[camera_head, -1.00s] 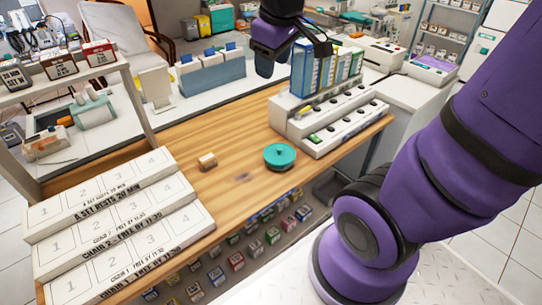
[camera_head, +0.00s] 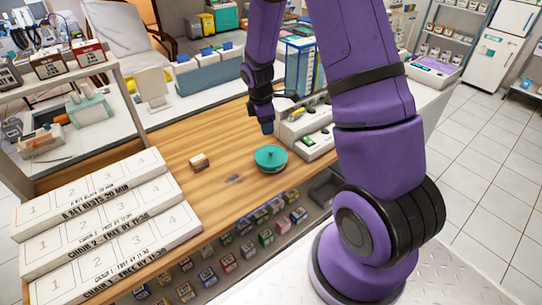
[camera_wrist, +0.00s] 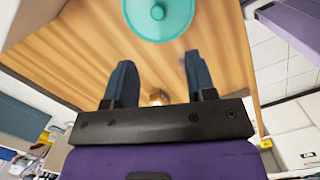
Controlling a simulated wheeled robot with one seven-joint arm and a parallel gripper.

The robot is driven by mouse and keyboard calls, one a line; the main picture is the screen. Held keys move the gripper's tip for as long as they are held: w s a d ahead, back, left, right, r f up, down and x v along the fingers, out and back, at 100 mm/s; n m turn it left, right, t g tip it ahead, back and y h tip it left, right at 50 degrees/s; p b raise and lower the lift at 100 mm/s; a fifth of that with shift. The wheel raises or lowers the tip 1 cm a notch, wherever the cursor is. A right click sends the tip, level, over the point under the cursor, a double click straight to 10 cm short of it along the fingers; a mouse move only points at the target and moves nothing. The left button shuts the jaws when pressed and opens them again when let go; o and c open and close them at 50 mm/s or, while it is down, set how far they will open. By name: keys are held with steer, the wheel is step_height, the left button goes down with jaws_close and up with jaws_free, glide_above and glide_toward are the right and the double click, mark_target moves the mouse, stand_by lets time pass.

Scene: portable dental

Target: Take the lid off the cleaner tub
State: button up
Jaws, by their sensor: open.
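The cleaner tub with its teal lid (camera_head: 271,157) stands on the wooden counter, right of centre in the head view. The lid is round with a small knob on top and sits on the tub; the tub's body is mostly hidden under it. The lid also shows at the top edge of the wrist view (camera_wrist: 158,14). My gripper (camera_head: 268,127) is above the counter, just behind the lid in the head view and apart from it.
A white stepped rack (camera_head: 312,135) stands close right of the tub, with upright boxes (camera_head: 300,68) behind it. A small tan block (camera_head: 199,162) lies left of the tub. White numbered steps (camera_head: 100,228) fill the counter's left end.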

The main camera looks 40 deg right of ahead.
mark_target(271, 151)
steer(key=f, duration=0.4)
steer(key=d+f, duration=0.1)
steer(key=f, duration=0.3)
steer(key=d+f, duration=0.1)
steer(key=f, duration=0.3)
steer(key=shift+f, duration=0.1)
jaws_close()
